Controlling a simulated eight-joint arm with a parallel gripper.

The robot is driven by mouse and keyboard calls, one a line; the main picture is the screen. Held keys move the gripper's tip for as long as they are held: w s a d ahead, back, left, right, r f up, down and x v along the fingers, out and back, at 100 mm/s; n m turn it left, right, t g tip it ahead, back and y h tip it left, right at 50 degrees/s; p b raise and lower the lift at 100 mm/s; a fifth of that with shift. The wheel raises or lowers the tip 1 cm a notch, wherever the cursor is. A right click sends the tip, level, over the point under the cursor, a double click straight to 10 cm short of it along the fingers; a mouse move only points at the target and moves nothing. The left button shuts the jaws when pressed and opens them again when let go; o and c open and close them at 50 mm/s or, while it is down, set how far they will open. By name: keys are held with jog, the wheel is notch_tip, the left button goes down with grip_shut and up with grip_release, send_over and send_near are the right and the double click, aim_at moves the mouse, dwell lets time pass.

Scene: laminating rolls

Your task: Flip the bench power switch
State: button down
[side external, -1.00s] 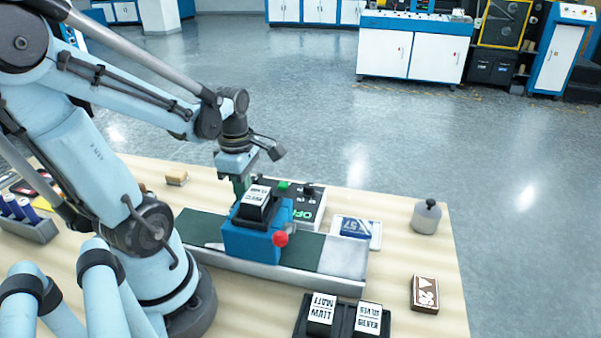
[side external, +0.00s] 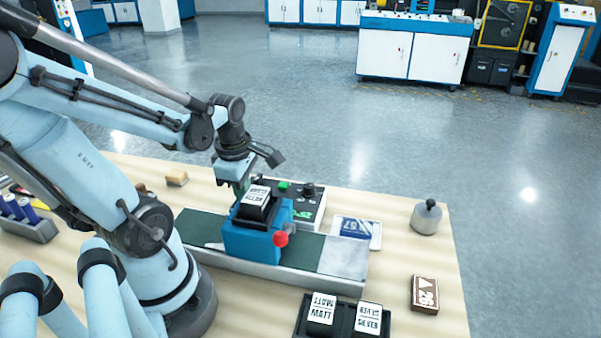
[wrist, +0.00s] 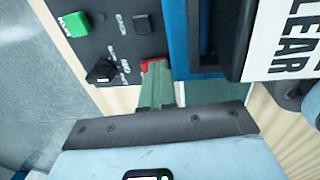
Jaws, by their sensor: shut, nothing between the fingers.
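A dark control box (side external: 312,207) stands behind the blue laminator (side external: 252,240). In the wrist view its panel (wrist: 115,45) carries a green button (wrist: 75,24), a black switch (wrist: 142,24), a black knob (wrist: 101,71) and a small red part (wrist: 148,65) at the panel's corner. My gripper (wrist: 156,68) is shut and empty, its green fingertips right at the red part and partly covering it. I cannot tell whether they touch. In the side view my gripper (side external: 239,191) points down behind the laminator, its tips hidden. Green characters (side external: 310,212) show on the box's display.
The laminator, with a red knob (side external: 280,239) and a roll block labelled CLEAR (wrist: 290,40), stands close beside the fingers. Black holders with MATT (side external: 320,313) and SILVER (side external: 368,318) blocks lie in front. A grey weight (side external: 426,219) stands at the right.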

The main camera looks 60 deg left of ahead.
jog(key=shift+s+d+f, duration=0.1)
jog(key=shift+d+f, duration=0.05)
jog(key=shift+f, duration=0.25)
jog(key=shift+w+a+r, duration=0.15)
jog(key=shift+w+a, duration=0.35)
jog(key=shift+a, duration=0.15)
jog(key=shift+r, duration=0.1)
notch_tip(320, 180, up, 14)
jog(key=s+d, duration=0.1)
jog(key=shift+s+d+r, duration=0.15)
jog(key=shift+s+d, duration=0.15)
jog(key=shift+d, duration=0.1)
